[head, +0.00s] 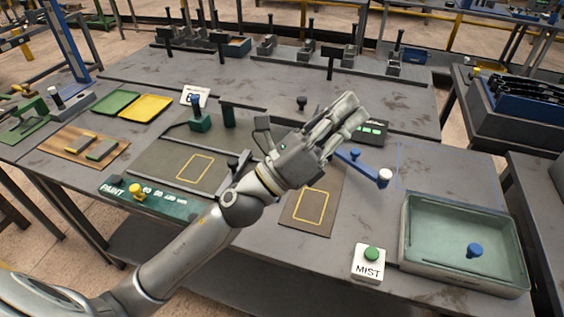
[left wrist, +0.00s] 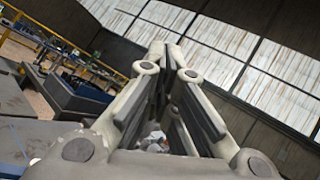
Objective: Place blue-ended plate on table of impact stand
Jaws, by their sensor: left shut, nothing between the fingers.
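Two small grey-green plates, one at the back (head: 81,142) and one at the front (head: 102,149), lie on a wooden board (head: 62,150) at the left of the workbench. Yellow shows along their edges; I cannot make out a blue end on either. A blue arm with a white knob (head: 365,168) stands right of centre, partly hidden by my left gripper; I cannot tell whether it belongs to the impact stand. My left gripper (head: 350,108) is shut and empty, raised above the middle of the bench. Its fingers also show in the left wrist view (left wrist: 170,62). My right gripper is out of view.
A dark mat with a yellow outline (head: 307,206) lies under the left arm, and another such mat (head: 180,165) to its left. A green basin (head: 450,235) and a MIST button box (head: 369,262) are at front right. Green (head: 115,102) and yellow (head: 146,107) trays stand at the left.

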